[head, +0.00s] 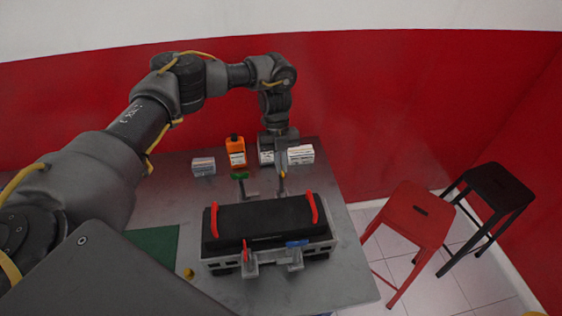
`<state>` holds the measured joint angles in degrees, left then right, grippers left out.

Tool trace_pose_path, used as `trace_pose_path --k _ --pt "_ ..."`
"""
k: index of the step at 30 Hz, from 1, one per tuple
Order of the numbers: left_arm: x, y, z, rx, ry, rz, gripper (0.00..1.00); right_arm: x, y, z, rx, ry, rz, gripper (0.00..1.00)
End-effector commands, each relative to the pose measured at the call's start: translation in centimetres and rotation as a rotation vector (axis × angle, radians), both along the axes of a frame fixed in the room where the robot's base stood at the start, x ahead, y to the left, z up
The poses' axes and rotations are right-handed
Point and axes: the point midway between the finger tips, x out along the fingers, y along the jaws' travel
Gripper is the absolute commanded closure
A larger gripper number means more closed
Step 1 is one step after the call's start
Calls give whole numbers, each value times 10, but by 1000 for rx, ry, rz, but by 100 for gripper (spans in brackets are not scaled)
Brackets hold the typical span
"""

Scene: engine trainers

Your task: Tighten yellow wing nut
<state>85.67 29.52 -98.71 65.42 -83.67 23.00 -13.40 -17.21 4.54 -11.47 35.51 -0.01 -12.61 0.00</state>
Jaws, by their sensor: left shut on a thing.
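The yellow wing nut (283,175) shows as a small patch at the back of the engine trainer (260,242), atop a grey post. My left gripper (281,167) reaches down from above and is shut on the wing nut; its fingers partly hide it. A green wing nut (240,176) sits on a similar post to the left. A red part (246,252) and a blue part (297,243) are at the trainer's front. My right gripper is out of view.
Behind the trainer on the grey table (339,257) stand an orange bottle (236,151), a blue-white box (203,166) and a white box (301,154). A small yellow object (188,273) lies front left. A red stool (412,216) and a black stool (499,188) stand right.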

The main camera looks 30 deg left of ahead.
Motion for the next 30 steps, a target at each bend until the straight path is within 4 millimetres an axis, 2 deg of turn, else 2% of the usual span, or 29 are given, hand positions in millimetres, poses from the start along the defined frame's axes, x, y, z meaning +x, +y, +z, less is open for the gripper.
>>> trace_pose_path --k 9,23,24,27,28,30 --pt "0 -1 -1 0 1 -85 100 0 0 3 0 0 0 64" --pt "0 -1 -1 -1 1 -94 100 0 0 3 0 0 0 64" --pt "0 -1 -1 -1 1 -94 89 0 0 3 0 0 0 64" --pt "0 -1 -1 0 1 -93 76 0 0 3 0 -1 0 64" --pt "0 -1 -1 0 1 -92 73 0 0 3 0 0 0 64" --pt "0 -1 -1 0 1 -92 73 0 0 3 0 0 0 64"
